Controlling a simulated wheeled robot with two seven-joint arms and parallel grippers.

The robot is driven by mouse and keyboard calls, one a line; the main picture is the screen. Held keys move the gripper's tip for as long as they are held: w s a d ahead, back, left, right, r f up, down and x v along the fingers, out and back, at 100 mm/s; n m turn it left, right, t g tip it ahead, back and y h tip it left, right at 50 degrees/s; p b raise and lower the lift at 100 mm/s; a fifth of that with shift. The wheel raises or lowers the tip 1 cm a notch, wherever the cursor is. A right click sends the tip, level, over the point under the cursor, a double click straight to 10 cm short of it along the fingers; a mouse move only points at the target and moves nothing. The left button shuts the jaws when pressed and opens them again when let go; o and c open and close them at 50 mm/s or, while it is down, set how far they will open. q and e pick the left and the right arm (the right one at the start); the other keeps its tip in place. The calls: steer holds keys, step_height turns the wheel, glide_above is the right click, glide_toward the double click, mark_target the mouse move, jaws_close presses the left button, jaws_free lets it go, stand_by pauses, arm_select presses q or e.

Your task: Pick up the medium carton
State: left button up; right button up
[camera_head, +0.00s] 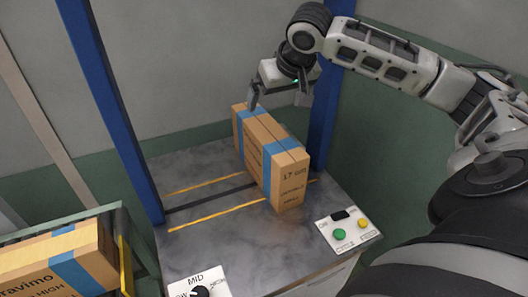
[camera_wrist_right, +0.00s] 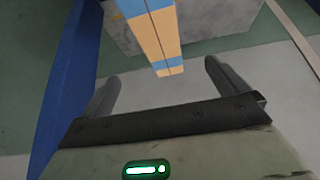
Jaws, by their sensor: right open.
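The medium carton (camera_head: 270,155), brown with blue tape bands, stands upright on its narrow side on the grey table (camera_head: 215,250). In the right wrist view its narrow top (camera_wrist_right: 155,40) shows beyond the fingertips. My right gripper (camera_head: 278,100) is open and empty, above the far end of the carton in the head view. In the right wrist view the two fingers (camera_wrist_right: 160,80) are spread wide, with the near end of the visible carton top between their tips. No contact with the carton can be made out. My left gripper is not in view.
Another taped carton (camera_head: 60,265) lies in a green-framed rack (camera_head: 125,225) at the lower left. Blue posts (camera_head: 110,100) stand behind. The table's left part is clear.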

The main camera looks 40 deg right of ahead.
glide_toward(266, 128)
steer(key=x, duration=0.5)
steer(key=shift+w, duration=0.35)
steer(key=shift+s+x, duration=0.15)
steer(key=shift+x, duration=1.2)
steer(key=shift+s+x, duration=0.2)
steer(key=shift+x, duration=1.15)
steer(key=shift+f, duration=0.2)
steer(key=c, duration=2)
steer(key=shift+r, duration=0.15)
